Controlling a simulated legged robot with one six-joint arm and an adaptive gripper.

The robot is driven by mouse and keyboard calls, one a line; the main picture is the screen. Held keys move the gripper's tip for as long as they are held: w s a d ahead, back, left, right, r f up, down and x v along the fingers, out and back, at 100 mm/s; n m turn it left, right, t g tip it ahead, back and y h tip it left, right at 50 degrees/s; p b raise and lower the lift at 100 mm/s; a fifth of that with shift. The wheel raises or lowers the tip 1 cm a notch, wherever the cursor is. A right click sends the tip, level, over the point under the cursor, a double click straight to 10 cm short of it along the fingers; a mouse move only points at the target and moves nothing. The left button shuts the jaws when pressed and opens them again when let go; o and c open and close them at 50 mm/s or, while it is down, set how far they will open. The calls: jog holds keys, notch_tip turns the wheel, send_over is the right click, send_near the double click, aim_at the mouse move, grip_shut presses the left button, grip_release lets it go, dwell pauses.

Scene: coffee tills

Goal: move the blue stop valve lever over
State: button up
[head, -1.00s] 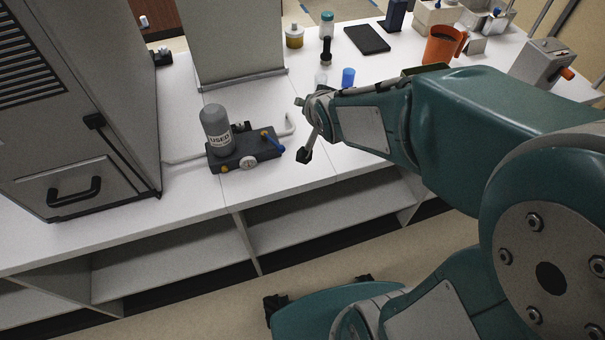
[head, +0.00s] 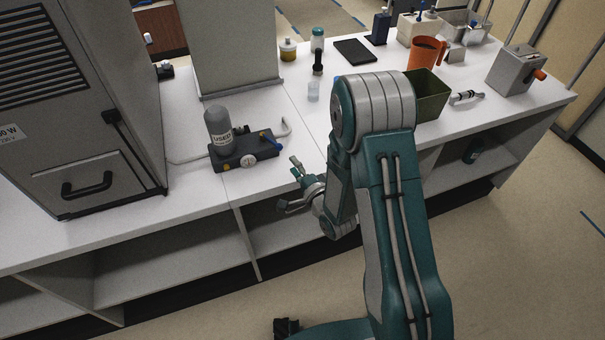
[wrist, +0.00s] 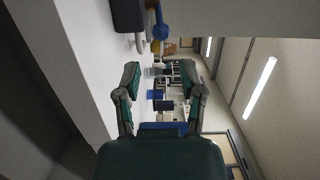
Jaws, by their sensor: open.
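The blue stop valve lever (head: 273,138) sits on the right end of a dark block (head: 240,160) on the white counter. It also shows at the top of the wrist view (wrist: 160,27), beside the dark block (wrist: 127,15). A grey bottle (head: 218,126) marked USED stands on the block's left part. My gripper (head: 289,185) is at the counter's front edge, to the right of and nearer than the lever, and apart from it. Its two fingers are spread and empty, as the wrist view (wrist: 160,78) also shows.
A grey cabinet (head: 85,100) stands left of the block, and a tall panel (head: 232,45) behind it. A pale bent pipe (head: 284,128) lies by the lever.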

aim_at(280, 148)
jog(key=x, duration=0.8)
jog(key=shift+a, duration=0.1)
jog(key=shift+s, duration=0.1)
jog(key=c, duration=0.6)
